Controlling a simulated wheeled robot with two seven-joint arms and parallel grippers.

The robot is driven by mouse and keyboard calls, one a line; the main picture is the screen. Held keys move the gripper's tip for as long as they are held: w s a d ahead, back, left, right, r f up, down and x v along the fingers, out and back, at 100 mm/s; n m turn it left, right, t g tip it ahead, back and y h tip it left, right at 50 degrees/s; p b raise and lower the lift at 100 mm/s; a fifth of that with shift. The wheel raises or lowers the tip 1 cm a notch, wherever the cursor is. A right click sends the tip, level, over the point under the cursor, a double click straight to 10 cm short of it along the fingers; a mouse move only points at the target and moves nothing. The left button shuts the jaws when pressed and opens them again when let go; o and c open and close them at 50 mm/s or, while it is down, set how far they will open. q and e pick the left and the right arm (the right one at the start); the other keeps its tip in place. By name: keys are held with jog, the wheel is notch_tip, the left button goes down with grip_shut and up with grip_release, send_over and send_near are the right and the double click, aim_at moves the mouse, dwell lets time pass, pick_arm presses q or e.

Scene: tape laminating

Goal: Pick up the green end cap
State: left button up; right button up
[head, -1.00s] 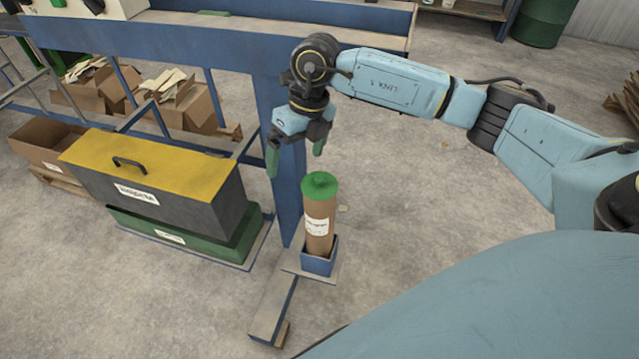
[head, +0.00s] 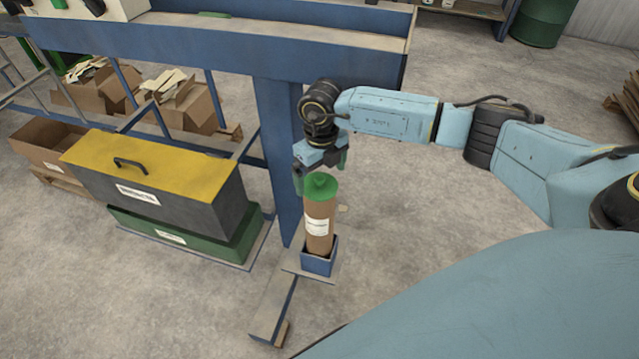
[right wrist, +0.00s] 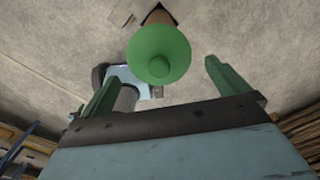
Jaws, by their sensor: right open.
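The green end cap (head: 321,186) sits on top of an upright brown cardboard tube (head: 319,238) with a white label. The tube stands in a small blue square holder (head: 319,262). My right gripper (head: 321,172) is open just behind and above the cap, its green fingers apart and empty. In the right wrist view the cap (right wrist: 158,55) shows as a round green disc with a small central knob, between and beyond the two fingertips (right wrist: 158,72). My left gripper is not in view.
A blue post (head: 274,150) of the workbench rises close left of the tube. A black box with a yellow lid (head: 150,165) stands farther left on a green case (head: 185,235). Open cardboard boxes (head: 180,105) lie behind. The floor right of the tube is clear.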

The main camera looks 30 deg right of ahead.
jog(key=shift+f, duration=1.25)
jog(key=c, duration=1)
